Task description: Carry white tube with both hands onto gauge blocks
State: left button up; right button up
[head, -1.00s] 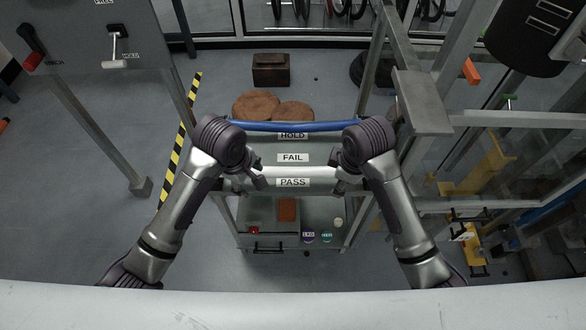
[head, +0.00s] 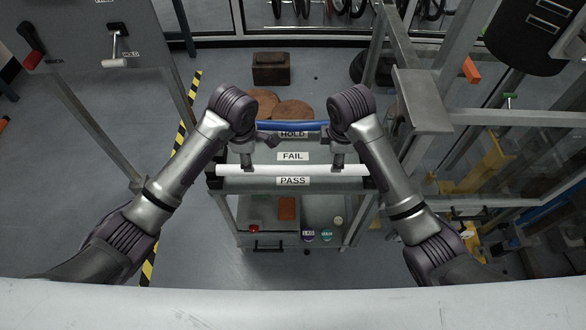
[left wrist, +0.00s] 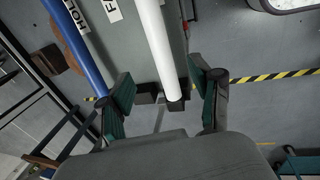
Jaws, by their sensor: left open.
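The white tube (head: 292,170) lies level across the top of a grey rack, between the FAIL and PASS labels. My left gripper (head: 248,166) points down at the tube's left part. In the left wrist view the tube (left wrist: 158,45) runs between the spread fingers of this gripper (left wrist: 165,97), with room on both sides. My right gripper (head: 338,166) points down at the tube's right part; its fingers are too small to tell open or shut. I cannot make out the gauge blocks for sure.
A blue tube (head: 300,126) lies at the rack's far side by the HOLD label, partly behind my wrists. Below is a shelf with small items (head: 287,209). A metal post and ledge (head: 421,100) stand at the right. A grey panel (head: 95,35) stands at the left.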

pick_arm(q)
jog(key=f, duration=0.3)
jog(key=w+f, duration=0.1)
jog(key=f, duration=0.2)
jog(key=w+f, duration=0.1)
jog(key=f, duration=0.3)
pick_arm(e)
jog(key=f, duration=0.3)
jog(key=w+f, duration=0.1)
jog(key=f, duration=0.2)
jog(key=w+f, duration=0.1)
jog(key=f, duration=0.3)
jog(key=shift+r, duration=0.1)
pick_arm(q)
grip_shut()
pick_arm(e)
grip_shut()
pick_arm(q)
jog(key=shift+r, duration=0.1)
